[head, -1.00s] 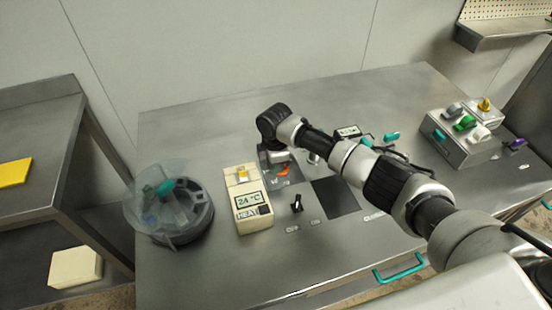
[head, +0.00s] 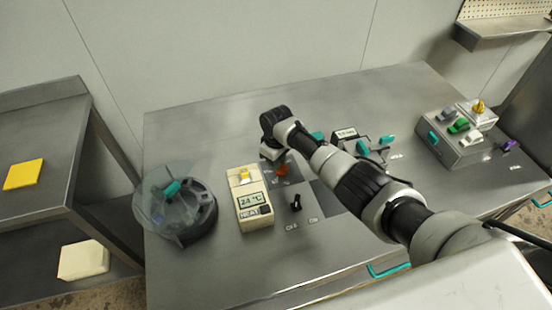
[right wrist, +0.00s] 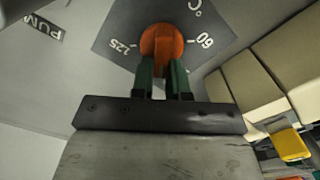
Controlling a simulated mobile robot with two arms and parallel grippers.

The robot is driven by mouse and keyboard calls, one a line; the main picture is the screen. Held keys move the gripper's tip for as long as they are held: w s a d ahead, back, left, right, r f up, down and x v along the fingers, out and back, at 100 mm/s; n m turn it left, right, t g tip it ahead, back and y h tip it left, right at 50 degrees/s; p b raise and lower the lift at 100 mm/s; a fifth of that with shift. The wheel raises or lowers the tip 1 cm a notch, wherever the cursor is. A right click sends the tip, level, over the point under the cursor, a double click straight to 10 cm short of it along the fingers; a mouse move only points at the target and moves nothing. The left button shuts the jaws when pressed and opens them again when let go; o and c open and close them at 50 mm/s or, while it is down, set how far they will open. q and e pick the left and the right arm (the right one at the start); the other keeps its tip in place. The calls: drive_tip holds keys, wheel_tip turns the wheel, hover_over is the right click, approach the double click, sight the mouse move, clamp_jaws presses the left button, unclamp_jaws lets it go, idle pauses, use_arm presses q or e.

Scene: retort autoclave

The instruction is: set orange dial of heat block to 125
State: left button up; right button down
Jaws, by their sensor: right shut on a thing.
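The orange dial (head: 282,170) sits on a dark square plate beside the cream heat block (head: 247,224), whose display reads 24 °C. In the right wrist view the orange dial (right wrist: 162,40) lies between the marks 125 on the left and 60 on the right. My right gripper (right wrist: 163,72) has its green fingers closed on the dial's near part, hiding some of it. In the head view my right wrist is above the dial and hides part of its plate. Which mark the dial points to, I cannot tell. My left gripper is not in view.
A round device with a clear lid (head: 168,190) stands left of the heat block. A grey box with coloured knobs (head: 458,152) is at the right.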

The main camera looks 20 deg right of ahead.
drive_tip(key=m, duration=0.2)
drive_tip(key=m+p, duration=0.1)
drive_tip(key=shift+w+d+r+m, duration=0.15)
drive_tip(key=shift+d+m, duration=0.1)
drive_tip(key=shift+m, duration=0.15)
drive_tip(key=m, duration=0.1)
drive_tip(key=m+p, duration=0.1)
drive_tip(key=m, duration=0.1)
drive_tip(key=shift+d+m, duration=0.3)
drive_tip(key=m, duration=0.2)
drive_tip(key=m+p, duration=0.1)
drive_tip(key=m, duration=0.1)
drive_tip(key=shift+d, duration=0.35)
drive_tip(key=shift+s+d+m+p, duration=0.15)
drive_tip(key=shift+m+p, duration=0.2)
drive_tip(key=shift+m, duration=0.7)
drive_tip(key=shift+s+d+m+p, duration=0.15)
drive_tip(key=shift+m+p, duration=0.2)
drive_tip(key=shift+m, duration=0.7)
drive_tip(key=shift+w, duration=0.1)
drive_tip(key=c, duration=1.1)
unclamp_jaws()
